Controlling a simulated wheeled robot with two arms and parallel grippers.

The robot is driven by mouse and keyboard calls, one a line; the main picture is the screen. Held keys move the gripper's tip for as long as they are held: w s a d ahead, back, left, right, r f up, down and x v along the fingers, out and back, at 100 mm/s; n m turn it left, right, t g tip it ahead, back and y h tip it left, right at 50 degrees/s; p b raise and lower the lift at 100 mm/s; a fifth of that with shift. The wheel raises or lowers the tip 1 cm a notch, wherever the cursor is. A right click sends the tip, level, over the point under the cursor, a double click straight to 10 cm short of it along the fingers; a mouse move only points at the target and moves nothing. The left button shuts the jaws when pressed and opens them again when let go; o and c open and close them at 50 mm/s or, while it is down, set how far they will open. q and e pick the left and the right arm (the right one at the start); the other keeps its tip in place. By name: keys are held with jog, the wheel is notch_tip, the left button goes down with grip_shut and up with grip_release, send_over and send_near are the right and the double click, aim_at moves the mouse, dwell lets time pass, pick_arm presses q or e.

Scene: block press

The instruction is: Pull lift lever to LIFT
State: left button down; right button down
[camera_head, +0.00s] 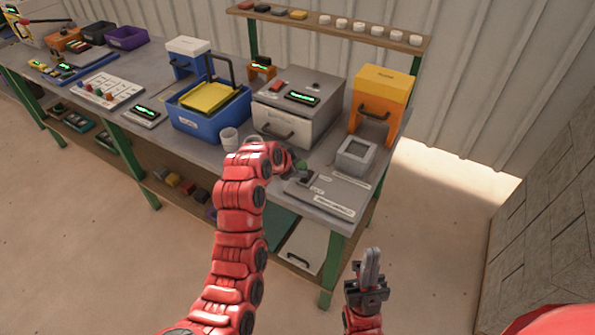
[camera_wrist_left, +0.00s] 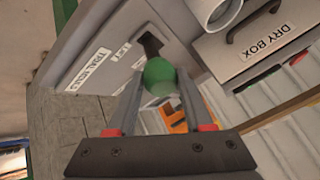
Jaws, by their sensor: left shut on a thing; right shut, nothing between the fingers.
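The lift lever has a green ball knob (camera_wrist_left: 158,76), with a dark slot just beyond it in the left wrist view. The knob shows small in the head view (camera_head: 303,165), partly hidden by my gripper. The lever sits on a grey panel (camera_head: 335,190) at the table's front right. A label reading LIFT (camera_wrist_left: 121,52) is beside the slot. My left gripper (camera_head: 297,170) is shut on the green knob, one finger on each side. My right gripper (camera_head: 371,262) is shut and empty, in front of the table and apart from it.
A small grey square frame (camera_head: 355,155) and an orange-yellow press unit (camera_head: 380,105) stand to the right. A blue bin (camera_head: 205,110) is further left.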

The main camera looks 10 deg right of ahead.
dwell(0.5)
pick_arm(q)
jog(key=shift+c, duration=1.5)
grip_release()
